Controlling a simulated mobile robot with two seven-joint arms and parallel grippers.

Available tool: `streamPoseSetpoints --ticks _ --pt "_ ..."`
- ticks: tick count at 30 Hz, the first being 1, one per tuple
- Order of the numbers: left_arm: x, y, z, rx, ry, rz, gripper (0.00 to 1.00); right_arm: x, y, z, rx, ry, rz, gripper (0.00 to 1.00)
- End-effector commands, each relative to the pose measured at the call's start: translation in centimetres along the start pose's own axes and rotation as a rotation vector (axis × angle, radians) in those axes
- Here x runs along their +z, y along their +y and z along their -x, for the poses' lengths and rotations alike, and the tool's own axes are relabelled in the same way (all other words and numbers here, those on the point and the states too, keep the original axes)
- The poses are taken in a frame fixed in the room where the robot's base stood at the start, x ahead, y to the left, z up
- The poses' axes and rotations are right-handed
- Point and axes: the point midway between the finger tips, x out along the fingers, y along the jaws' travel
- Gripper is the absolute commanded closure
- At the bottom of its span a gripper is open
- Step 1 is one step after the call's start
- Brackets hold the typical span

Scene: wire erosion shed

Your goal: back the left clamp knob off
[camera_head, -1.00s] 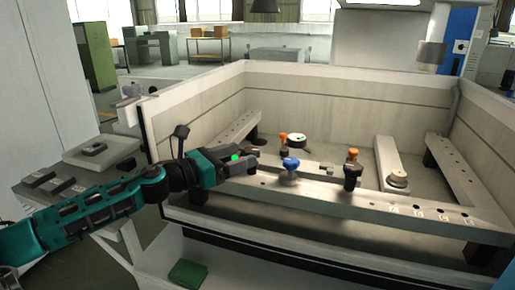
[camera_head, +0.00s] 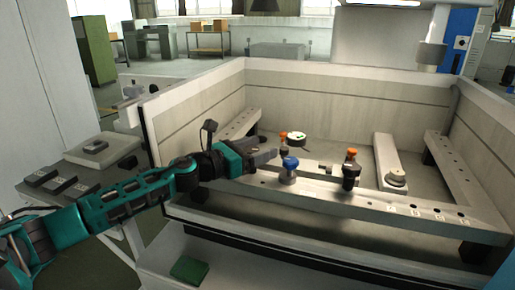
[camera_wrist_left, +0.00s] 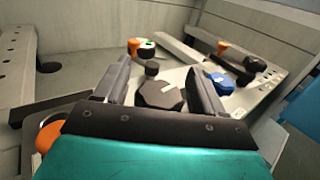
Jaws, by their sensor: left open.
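A dark faceted knob (camera_wrist_left: 160,95) with a small dark cylinder behind it shows between the fingers of my left gripper (camera_wrist_left: 158,85) in the left wrist view. I take it to be the left clamp knob. The fingers are open, one on each side; contact cannot be told. In the head view my left gripper (camera_head: 268,156) is over the front rail (camera_head: 330,196), just left of a blue knob (camera_head: 290,163), and the dark knob cannot be made out. The blue knob (camera_wrist_left: 220,83) stands right of the fingers in the wrist view. My right gripper is not in view.
An orange-topped post (camera_head: 351,155) stands right of the blue knob; another orange top (camera_head: 283,136) is behind it beside a round disc (camera_head: 297,139). An orange part (camera_wrist_left: 48,138) shows low left in the wrist view. Tank walls (camera_head: 340,95) enclose the back.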

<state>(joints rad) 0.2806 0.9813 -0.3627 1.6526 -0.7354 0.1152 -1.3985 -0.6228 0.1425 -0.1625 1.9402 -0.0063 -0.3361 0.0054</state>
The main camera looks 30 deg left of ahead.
Motion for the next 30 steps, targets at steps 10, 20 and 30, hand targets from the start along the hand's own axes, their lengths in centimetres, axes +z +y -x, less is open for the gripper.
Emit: streamPoseSetpoints --ticks 10,20,30 --pt "0.0 0.0 0.0 0.0 0.0 0.0 0.59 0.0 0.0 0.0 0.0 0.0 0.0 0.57" --pt "0.0 0.0 0.0 0.001 0.0 0.0 0.82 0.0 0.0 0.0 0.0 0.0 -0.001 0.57" --pt "0.3 0.1 0.0 0.099 0.0 0.0 0.82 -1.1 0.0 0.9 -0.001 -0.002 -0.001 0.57"
